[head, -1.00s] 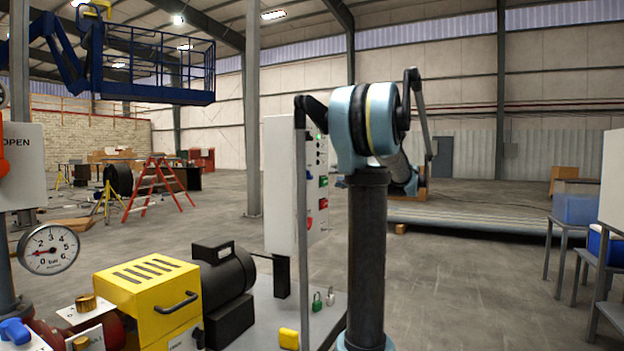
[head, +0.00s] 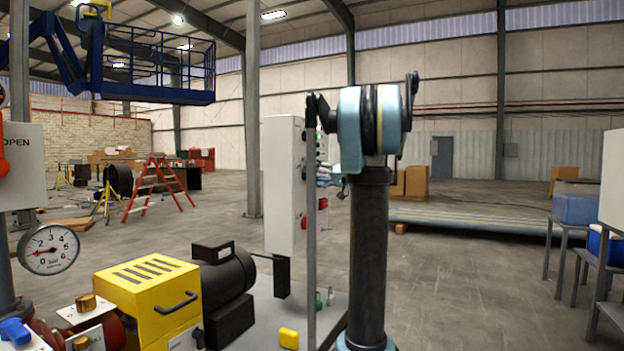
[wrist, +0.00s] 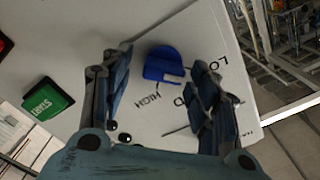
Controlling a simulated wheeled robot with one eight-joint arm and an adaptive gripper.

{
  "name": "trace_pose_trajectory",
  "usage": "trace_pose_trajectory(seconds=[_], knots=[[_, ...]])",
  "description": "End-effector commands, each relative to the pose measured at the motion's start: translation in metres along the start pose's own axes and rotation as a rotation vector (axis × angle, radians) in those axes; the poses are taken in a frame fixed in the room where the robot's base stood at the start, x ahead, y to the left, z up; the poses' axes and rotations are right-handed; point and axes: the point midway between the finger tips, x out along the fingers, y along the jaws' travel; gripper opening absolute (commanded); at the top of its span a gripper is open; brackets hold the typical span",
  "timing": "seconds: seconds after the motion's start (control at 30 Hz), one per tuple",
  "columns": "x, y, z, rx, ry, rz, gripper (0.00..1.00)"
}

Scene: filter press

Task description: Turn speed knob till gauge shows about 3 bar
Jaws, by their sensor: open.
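The blue knob (wrist: 163,66) is on the light panel in the wrist view, with HIGH and a partly covered second label beside it. My gripper (wrist: 154,76) is open, with one finger on each side of the knob. I cannot tell whether either finger touches it. In the head view, my gripper (head: 328,176) is small and partly hidden at the control box (head: 283,185), and the knob cannot be made out. The pressure gauge (head: 48,250) stands at the left; its red needle points left, near 1 bar.
A green START button (wrist: 49,98) and part of a red button (wrist: 4,43) lie left of my fingers on the panel. A yellow pump housing (head: 147,290) and a dark motor (head: 226,278) stand left of my arm. Padlocks lie on the bench below the box.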

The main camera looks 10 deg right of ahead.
Motion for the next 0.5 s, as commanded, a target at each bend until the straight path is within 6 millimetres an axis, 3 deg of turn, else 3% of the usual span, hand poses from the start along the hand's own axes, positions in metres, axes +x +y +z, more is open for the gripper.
trace_pose_trajectory(seconds=[0.17, 0.37, 0.5], knots=[[-0.0001, 0.0001, -0.0001, 0.000, 0.000, 0.000, 0.55], [-0.0003, 0.0002, -0.0001, 0.000, 0.000, 0.000, 0.12], [0.0026, -0.0009, 0.0017, 0.000, -0.001, 0.000, 0.11]])
